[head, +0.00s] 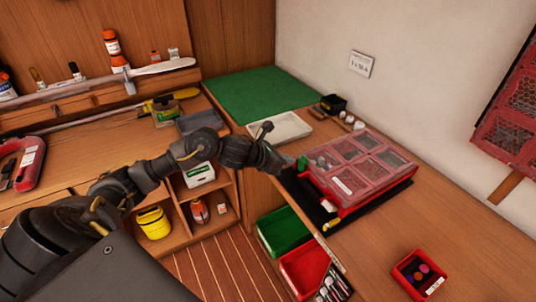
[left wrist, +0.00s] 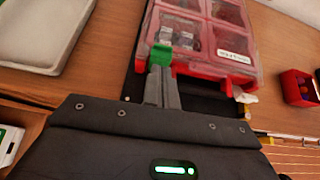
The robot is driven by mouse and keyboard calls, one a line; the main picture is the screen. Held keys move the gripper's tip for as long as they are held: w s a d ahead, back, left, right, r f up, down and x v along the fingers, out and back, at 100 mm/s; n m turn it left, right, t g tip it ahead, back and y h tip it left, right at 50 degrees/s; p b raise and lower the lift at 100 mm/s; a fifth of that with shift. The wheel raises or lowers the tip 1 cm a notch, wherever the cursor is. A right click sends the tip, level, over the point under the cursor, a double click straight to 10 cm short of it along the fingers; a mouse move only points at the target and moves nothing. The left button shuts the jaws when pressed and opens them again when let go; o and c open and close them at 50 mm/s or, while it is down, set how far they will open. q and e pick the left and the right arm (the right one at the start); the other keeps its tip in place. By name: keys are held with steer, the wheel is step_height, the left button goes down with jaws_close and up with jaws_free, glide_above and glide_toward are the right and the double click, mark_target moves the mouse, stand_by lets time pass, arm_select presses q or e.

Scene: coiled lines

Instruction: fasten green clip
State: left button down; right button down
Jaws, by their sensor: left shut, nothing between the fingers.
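A red case (head: 366,187) with a clear, divided lid lies on a black mat (head: 305,199) on the right-hand bench. Its lid looks closed. The green clip (head: 302,163) is at the case's left edge; in the left wrist view the green clip (left wrist: 161,54) stands just beyond my fingertips. My left gripper (head: 288,163) reaches in from the left. In the left wrist view its fingers (left wrist: 160,72) are together with nothing between them, their tips at or against the clip. I cannot tell whether they touch or whether the clip is latched. My right gripper is not seen.
A yellow clip (head: 331,224) is at the case's near corner. A pale tray (head: 283,127) and a green mat (head: 262,93) lie behind. A small red box (head: 419,272) stands front right. Green (head: 284,230) and red (head: 305,268) bins sit below the bench edge.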

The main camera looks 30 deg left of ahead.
arm_select(q)
steer(key=r+b+v, duration=0.1)
steer(key=v, duration=1)
steer(key=shift+w+d+r, duration=0.15)
steer(key=shift+w, duration=0.15)
